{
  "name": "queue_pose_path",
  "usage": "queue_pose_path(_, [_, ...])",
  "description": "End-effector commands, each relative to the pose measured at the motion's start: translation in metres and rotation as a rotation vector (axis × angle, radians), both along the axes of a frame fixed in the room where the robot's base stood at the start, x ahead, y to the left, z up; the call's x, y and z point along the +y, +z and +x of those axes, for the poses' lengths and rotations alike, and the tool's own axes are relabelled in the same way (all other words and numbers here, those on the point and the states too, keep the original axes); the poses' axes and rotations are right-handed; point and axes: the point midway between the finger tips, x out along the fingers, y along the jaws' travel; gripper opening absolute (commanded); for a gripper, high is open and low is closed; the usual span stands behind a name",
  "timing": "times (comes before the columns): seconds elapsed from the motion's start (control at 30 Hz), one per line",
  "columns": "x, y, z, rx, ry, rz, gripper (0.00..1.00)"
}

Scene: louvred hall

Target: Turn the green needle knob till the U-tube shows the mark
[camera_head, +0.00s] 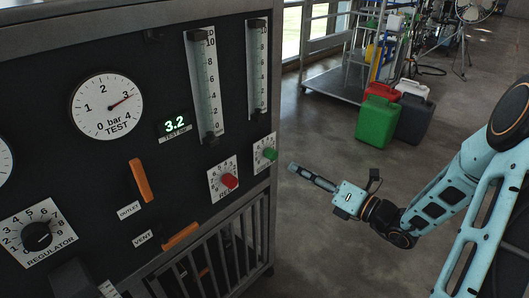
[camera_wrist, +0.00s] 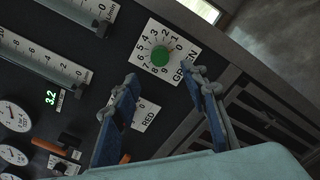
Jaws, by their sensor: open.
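The green knob (camera_head: 270,153) sits on a white numbered dial at the right edge of the black panel. In the wrist view the green knob (camera_wrist: 161,57) shows face on, with the word GREEN beside its dial; its exact setting is unclear. My gripper (camera_head: 292,167) is just right of the panel in the head view, apart from the knob. In the wrist view my gripper (camera_wrist: 161,82) is open and empty, its two fingers spread on either side below the knob. I cannot make out a U-tube; two straight scaled tubes, left (camera_head: 205,85) and right (camera_head: 257,65), stand above the knobs.
The red knob (camera_head: 229,181) is close, left of the green one. An orange outlet lever (camera_head: 141,180), an orange vent lever (camera_head: 180,236) and a regulator knob (camera_head: 37,236) stick out. The test gauge (camera_head: 106,105) points near 3; the display (camera_head: 175,124) reads 3.2.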

Motion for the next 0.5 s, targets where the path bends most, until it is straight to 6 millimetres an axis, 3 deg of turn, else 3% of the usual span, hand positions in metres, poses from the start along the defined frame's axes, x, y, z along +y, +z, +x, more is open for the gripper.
queue_pose_path(0.17, [0.007, -0.001, 0.006, 0.001, -0.002, 0.010, 0.41])
queue_pose_path(0.5, [0.044, -0.001, 0.033, -0.002, 0.001, 0.007, 0.41])
